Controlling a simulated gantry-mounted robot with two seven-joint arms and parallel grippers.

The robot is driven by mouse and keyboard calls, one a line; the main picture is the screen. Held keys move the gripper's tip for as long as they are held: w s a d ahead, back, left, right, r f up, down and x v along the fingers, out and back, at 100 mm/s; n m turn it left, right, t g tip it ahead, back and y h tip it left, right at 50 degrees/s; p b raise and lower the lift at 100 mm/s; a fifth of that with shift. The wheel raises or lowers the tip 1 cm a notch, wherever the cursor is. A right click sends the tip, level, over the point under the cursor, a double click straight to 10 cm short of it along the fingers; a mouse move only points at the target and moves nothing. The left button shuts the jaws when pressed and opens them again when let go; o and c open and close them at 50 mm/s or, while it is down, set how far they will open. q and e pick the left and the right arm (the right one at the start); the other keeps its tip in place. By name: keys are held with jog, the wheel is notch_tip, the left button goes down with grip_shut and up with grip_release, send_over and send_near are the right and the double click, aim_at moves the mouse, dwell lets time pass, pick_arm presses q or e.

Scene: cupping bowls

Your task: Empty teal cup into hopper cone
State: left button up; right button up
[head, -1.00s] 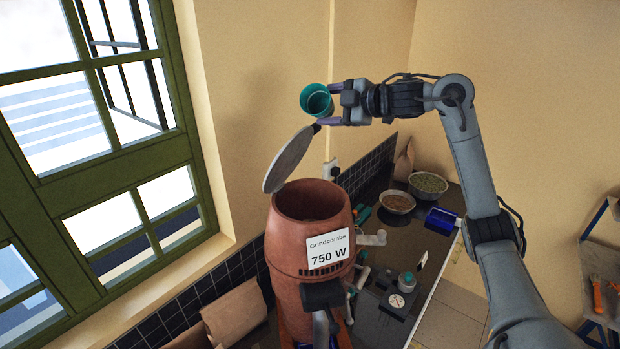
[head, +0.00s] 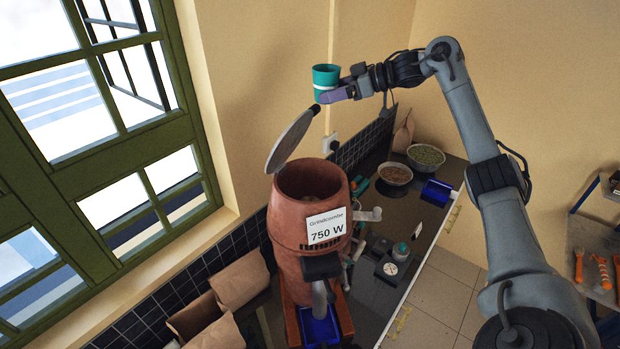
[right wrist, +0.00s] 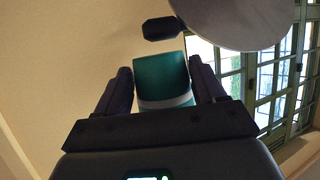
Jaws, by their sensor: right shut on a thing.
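The teal cup (head: 326,76) with a pale band is held high in the head view, near the wall and above the hopper. It stands nearly upright, and its inside is hardly visible. My right gripper (head: 337,95) is shut on it. The right wrist view shows the cup (right wrist: 163,80) between both fingers. The hopper cone is the open top (head: 310,180) of the reddish-brown grinder labelled 750 W, below and left of the cup. Its round grey lid (head: 290,141) is raised at the left of the opening. My left gripper is not in view.
The dark counter holds a bowl of green beans (head: 426,156), a bowl of brown beans (head: 395,173), a blue tray (head: 437,191) and a small scale-like device (head: 391,268). Paper bags (head: 240,281) stand left of the grinder. A green-framed window (head: 120,160) fills the left side.

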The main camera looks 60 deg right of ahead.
aim_at(341, 69)
jog(key=shift+w+a+r, duration=0.1)
jog(key=shift+r, duration=0.7)
jog(key=shift+s+d+r, duration=0.2)
jog(key=shift+r, duration=0.45)
jog(key=shift+w+r, duration=0.1)
jog(key=shift+r, duration=0.85)
jog(key=shift+a+r, duration=0.1)
